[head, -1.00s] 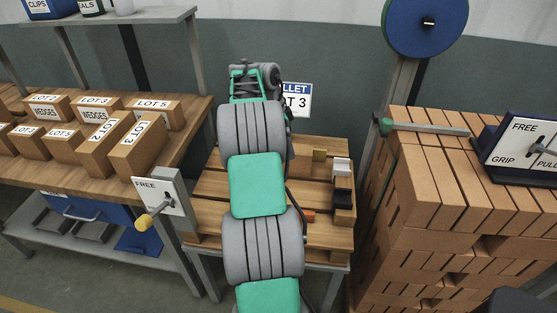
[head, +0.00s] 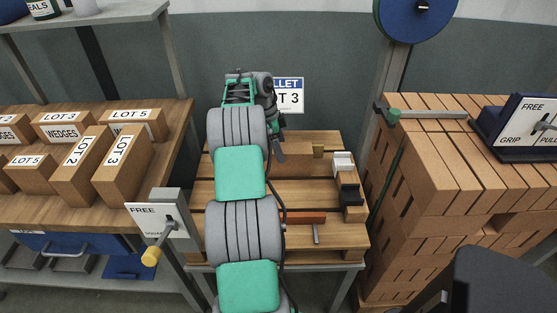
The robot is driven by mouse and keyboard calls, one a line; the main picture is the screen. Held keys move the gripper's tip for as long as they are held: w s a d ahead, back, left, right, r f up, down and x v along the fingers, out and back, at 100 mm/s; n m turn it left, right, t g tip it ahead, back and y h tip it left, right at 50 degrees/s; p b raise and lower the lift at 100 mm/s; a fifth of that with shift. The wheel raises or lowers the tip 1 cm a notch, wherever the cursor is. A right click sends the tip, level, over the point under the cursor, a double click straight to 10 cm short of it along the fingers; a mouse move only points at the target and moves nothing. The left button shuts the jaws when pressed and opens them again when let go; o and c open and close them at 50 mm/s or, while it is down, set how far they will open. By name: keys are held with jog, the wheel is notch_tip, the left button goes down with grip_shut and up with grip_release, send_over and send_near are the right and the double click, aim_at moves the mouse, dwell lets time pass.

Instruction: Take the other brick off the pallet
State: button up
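My gripper (head: 279,152) is over the back of the pallet, seen from behind my arm. One dark finger shows, pointing down; the rest is hidden, so its opening and anything in it cannot be made out.
A red-orange bar with a grey stem (head: 305,217), a small brass-coloured block (head: 318,151) and a white-and-black holder (head: 346,178) are on the pallet. A big brick stack (head: 440,180) stands right. A bench with boxes (head: 123,165) and a lever panel (head: 165,222) stand left.

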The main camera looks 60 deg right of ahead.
jog(key=x, duration=0.4)
jog(key=shift+w+a+f, duration=0.15)
jog(key=shift+w+f, duration=0.05)
jog(key=shift+w, duration=0.15)
jog(key=shift+c, duration=0.3)
jog(key=shift+r, duration=0.1)
grip_shut()
jog(key=shift+r, duration=0.15)
